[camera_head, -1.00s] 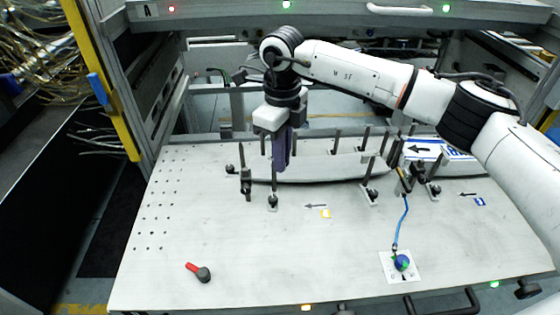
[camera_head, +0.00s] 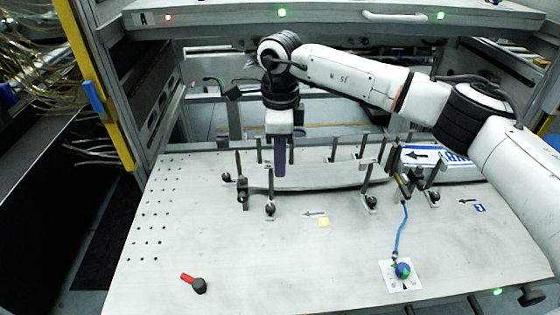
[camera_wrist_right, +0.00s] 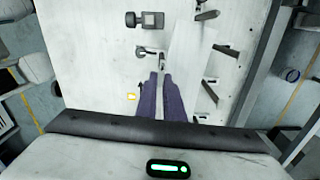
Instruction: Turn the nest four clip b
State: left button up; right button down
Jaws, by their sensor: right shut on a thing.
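My right gripper (camera_head: 280,174) points down over the long pale grey strip (camera_head: 325,177) on the bench, at the strip's left part. Its purple fingers also show in the wrist view (camera_wrist_right: 159,76), close together. They are shut on a clip that they mostly hide, so its angle cannot be told. A dark upright clip (camera_head: 270,195) stands at the strip's near side, just left of the fingertips. Another clip stands at the left end (camera_head: 242,190). Several more stand along the strip, such as one at its near right (camera_head: 370,193). My left gripper is not in view.
A red-handled black tool (camera_head: 198,285) lies at the front left. A blue-green knob (camera_head: 402,270) on a white plate has a blue cable. The front middle of the bench is clear.

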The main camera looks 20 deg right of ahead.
jog(key=shift+r, duration=0.1)
jog(key=c, duration=1.9)
grip_release()
jog(key=shift+o, duration=0.2)
notch_tip(320, 180, up, 10)
jog(key=shift+r, duration=0.15)
